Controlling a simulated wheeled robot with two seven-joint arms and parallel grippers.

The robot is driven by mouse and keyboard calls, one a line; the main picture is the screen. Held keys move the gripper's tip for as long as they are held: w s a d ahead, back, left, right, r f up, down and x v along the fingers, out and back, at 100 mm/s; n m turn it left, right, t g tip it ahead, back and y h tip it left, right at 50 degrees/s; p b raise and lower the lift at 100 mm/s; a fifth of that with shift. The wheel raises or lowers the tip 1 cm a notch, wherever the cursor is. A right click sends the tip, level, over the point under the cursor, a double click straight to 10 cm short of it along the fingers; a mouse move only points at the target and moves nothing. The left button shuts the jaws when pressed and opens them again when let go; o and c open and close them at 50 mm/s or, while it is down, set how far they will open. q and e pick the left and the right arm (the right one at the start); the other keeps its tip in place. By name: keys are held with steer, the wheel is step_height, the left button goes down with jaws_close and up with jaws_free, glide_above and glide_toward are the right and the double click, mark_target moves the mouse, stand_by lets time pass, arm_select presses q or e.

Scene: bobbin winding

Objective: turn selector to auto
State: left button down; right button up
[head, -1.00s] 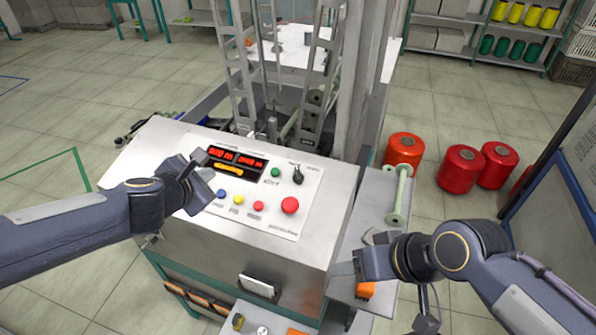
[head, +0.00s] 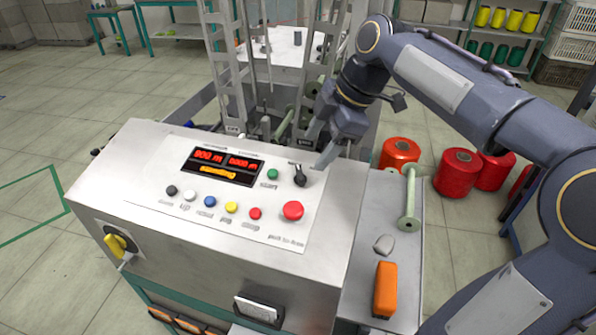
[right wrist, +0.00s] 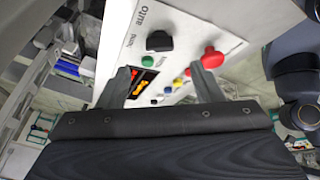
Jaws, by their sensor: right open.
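The selector is a black knob (head: 299,176) at the upper right of the sloped control panel (head: 222,191). In the right wrist view the knob (right wrist: 159,41) lies just beyond my fingertips, near printed "auto" and "hand" labels. I cannot tell which label it points to. My right gripper (head: 320,146) is open and empty, close above and behind the knob in the head view, apart from it. In the right wrist view its two fingers (right wrist: 161,68) are spread, with the knob ahead of the gap. My left gripper is out of view.
A green button (head: 272,174) sits left of the knob, and a red mushroom button (head: 293,211) sits below it. A side shelf on the right holds a pale green spool (head: 409,198) and an orange object (head: 385,289). Upright metal frames (head: 227,70) stand behind the panel.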

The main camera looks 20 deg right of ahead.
mark_target(300, 173)
steer(key=x, duration=0.7)
steer(key=shift+a+f, duration=0.1)
steer(key=shift+f, duration=0.2)
steer(key=c, duration=1)
steer(key=shift+f+m+t+b, duration=0.1)
steer(key=shift+m+t+b, duration=0.3)
steer(key=shift+m+b, duration=0.6)
steer(key=shift+s+a+m+t+h+b, duration=0.1)
steer(key=shift+m+t+h+b, duration=0.3)
steer(key=shift+m+t+b, duration=0.55)
steer(key=m+t+h+b, duration=0.1)
steer(key=m, duration=0.4)
steer(key=shift+a, duration=0.1)
steer(key=shift+s+m+t+h+b, duration=0.1)
steer(key=shift+m+t+h+b, duration=0.25)
steer(key=shift+m+h+b, duration=0.8)
steer(key=shift+m+p, duration=0.4)
steer(key=shift+m, duration=0.1)
steer(key=o, duration=1)
